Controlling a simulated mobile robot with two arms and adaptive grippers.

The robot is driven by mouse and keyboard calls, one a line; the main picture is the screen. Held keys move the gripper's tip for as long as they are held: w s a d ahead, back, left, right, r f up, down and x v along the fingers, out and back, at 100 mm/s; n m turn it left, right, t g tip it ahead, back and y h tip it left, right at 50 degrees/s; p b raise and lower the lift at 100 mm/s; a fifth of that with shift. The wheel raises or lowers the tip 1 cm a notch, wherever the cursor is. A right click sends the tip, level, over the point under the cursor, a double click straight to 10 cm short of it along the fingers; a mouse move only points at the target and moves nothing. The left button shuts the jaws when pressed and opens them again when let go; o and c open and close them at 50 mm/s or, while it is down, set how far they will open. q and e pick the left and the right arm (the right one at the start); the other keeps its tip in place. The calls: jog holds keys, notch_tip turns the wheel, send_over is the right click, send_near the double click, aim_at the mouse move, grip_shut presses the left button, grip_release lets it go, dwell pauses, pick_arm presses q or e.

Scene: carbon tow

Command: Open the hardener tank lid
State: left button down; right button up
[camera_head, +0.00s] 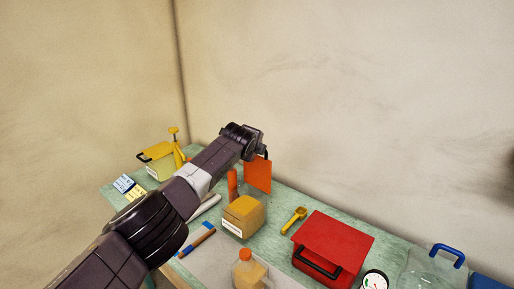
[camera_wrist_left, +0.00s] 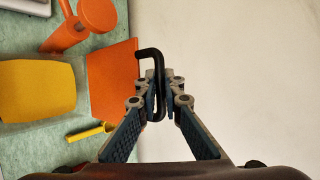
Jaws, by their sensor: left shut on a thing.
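An orange flat lid (camera_head: 257,176) with a black handle (camera_wrist_left: 150,58) stands steeply tilted near the back edge of the bench, behind the yellow-topped box. The lid also shows in the left wrist view (camera_wrist_left: 110,82). My left gripper (camera_head: 262,154) is at the lid's top and shut on the black handle, which passes between its fingers in the left wrist view (camera_wrist_left: 164,98). My right gripper is not in view.
An orange cylinder (camera_head: 232,184) stands close beside the lid. A yellow-topped box (camera_head: 244,215), a yellow scoop (camera_head: 294,219), a red box (camera_head: 333,240) and an orange-capped bottle (camera_head: 248,271) are nearby. A yellow container (camera_head: 160,165) stands at the far left. Wall lies behind the bench.

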pick_arm(q)
jog(key=shift+r, duration=0.2)
jog(key=c, duration=2.3)
grip_release()
jog(key=shift+w, duration=0.1)
jog(key=shift+d+f, duration=0.1)
jog(key=shift+f, duration=0.05)
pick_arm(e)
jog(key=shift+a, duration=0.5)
pick_arm(q)
jog(key=v, duration=1.2)
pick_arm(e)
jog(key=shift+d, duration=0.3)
pick_arm(q)
jog(key=shift+w, duration=0.1)
